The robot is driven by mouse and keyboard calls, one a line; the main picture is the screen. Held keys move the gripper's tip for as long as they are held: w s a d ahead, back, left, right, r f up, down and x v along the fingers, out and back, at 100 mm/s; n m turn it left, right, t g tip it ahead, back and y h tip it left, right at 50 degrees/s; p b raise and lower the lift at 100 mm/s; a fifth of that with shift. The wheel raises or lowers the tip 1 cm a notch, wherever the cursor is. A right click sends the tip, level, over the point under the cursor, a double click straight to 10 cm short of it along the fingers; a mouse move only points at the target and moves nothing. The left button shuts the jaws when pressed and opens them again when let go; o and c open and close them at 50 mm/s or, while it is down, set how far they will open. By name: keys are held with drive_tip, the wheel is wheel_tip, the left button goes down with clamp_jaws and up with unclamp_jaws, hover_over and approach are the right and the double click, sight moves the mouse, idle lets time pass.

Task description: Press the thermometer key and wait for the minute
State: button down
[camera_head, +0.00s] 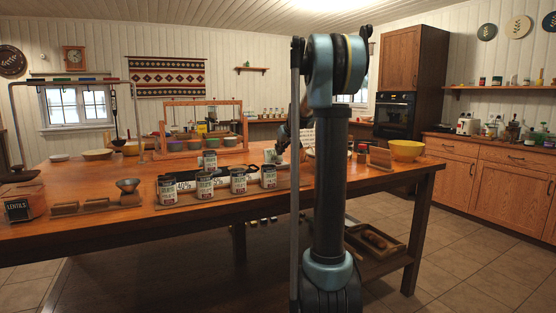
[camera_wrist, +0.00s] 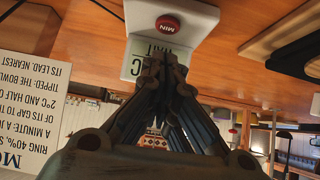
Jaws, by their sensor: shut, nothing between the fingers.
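The thermometer unit (camera_wrist: 192,22) shows upside down in the wrist view, a white box with a round red key (camera_wrist: 167,24) marked "MIN". Beside the key its display panel (camera_wrist: 141,64) reads "WAIT" and part of "°C"; the rest is hidden by my fingers. My gripper (camera_wrist: 163,60) is shut and empty, its fingertips over the display edge, off the red key in the picture. I cannot tell whether they touch the box. In the head view my arm blocks much of that table area, and I cannot make out the thermometer there.
A white printed card (camera_wrist: 28,105) stands at the left in the wrist view. In the head view, labelled cans (camera_head: 205,186) stand in a row on the wooden table (camera_head: 75,222). A wooden rack (camera_head: 202,104) with bowls stands behind, and a yellow bowl (camera_head: 407,151) at the right end.

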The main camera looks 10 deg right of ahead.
drive_tip(key=v, duration=0.9)
idle(2.0)
